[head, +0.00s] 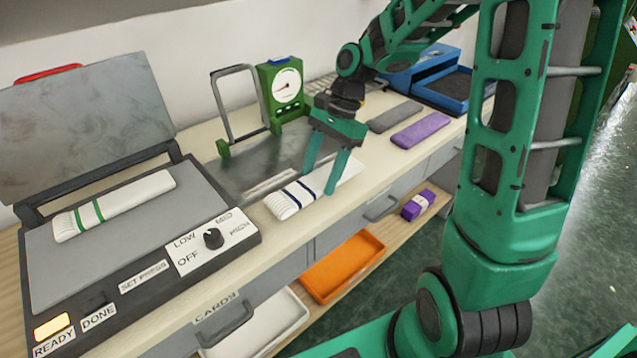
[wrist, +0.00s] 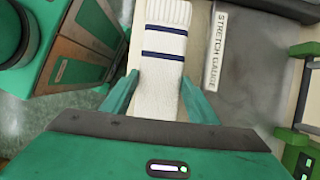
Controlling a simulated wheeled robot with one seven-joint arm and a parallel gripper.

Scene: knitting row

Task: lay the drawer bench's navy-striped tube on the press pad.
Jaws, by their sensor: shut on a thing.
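The navy-striped tube (head: 300,196) is white knit with two navy bands and a ribbed end. It lies flat at the front of the bench top, beside the stretch gauge. My gripper (head: 322,180) is shut on it, one finger on each side, behind the bands; the tube also shows between the fingers in the wrist view (wrist: 164,58). The press pad (head: 190,208) is a grey slab on the left, under a raised lid (head: 85,105). A white tube with green stripes (head: 115,205) lies on the pad.
The green-framed stretch gauge (head: 285,88) with its dial stands behind my gripper. A grey tube (head: 395,116) and a purple tube (head: 420,130) lie to the right, near a blue box (head: 432,88).

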